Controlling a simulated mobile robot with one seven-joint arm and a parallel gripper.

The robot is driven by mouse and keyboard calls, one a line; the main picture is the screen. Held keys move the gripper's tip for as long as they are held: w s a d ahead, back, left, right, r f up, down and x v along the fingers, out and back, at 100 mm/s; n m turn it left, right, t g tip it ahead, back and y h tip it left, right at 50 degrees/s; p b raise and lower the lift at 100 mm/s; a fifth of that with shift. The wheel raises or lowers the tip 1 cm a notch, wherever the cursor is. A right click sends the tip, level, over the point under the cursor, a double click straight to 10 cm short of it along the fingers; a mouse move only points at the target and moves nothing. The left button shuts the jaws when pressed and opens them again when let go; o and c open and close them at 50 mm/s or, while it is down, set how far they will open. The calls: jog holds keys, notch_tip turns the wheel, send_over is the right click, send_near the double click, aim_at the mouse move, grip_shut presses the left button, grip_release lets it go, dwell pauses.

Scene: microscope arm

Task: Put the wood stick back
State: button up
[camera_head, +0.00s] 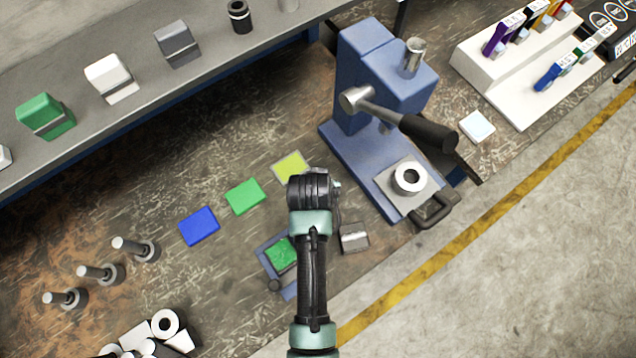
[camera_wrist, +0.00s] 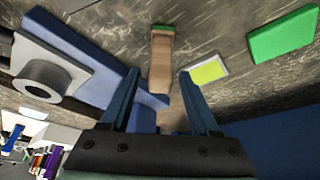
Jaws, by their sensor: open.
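The wood stick (camera_wrist: 161,62) shows in the wrist view as a light brown upright-looking piece with a green band at its top end. My gripper (camera_wrist: 158,73) is open, with one blue-grey finger on each side of the stick in the picture. I cannot tell whether the stick is fully between the fingers or just beyond them; no contact shows. The lower part of the stick runs down toward the gripper's body and is partly hard to make out. In the head view my arm covers this spot, so the stick and fingers are hidden there.
The blue press (camera_head: 365,85) with its black-handled lever stands right of my arm; its base (camera_wrist: 85,62) is close to the left finger. Yellow (camera_head: 291,167), green (camera_head: 245,196) and blue (camera_head: 199,226) pads lie to the left. A grey metal block (camera_head: 354,238) sits beside my arm.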

jog(key=d+v, duration=0.1)
jog(key=v, duration=0.9)
jog(key=w+r+t, duration=0.4)
jog(key=w+r, duration=0.1)
jog(key=r, duration=0.6)
jog(key=w+r+n+t, duration=0.1)
jog(key=w+r+t, duration=0.35)
jog(key=r, duration=0.55)
jog(key=w+r+t, duration=0.3)
jog(key=w+r, duration=0.2)
jog(key=r, duration=0.6)
jog(key=s+r+t, duration=0.3)
jog(key=s+r, duration=0.1)
jog(key=r, duration=0.6)
jog(key=s+r+t, duration=0.4)
jog(key=r, duration=0.7)
jog(key=s+r+t, duration=0.4)
jog(key=r, duration=0.6)
jog(key=shift+r+n+y, duration=0.25)
jog(key=shift+n+y, duration=0.15)
jog(key=shift+s, duration=0.15)
notch_tip(320, 180, down, 4)
jog(key=b, duration=0.3)
jog(key=shift+r+b, duration=0.15)
jog(key=shift+b, duration=0.25)
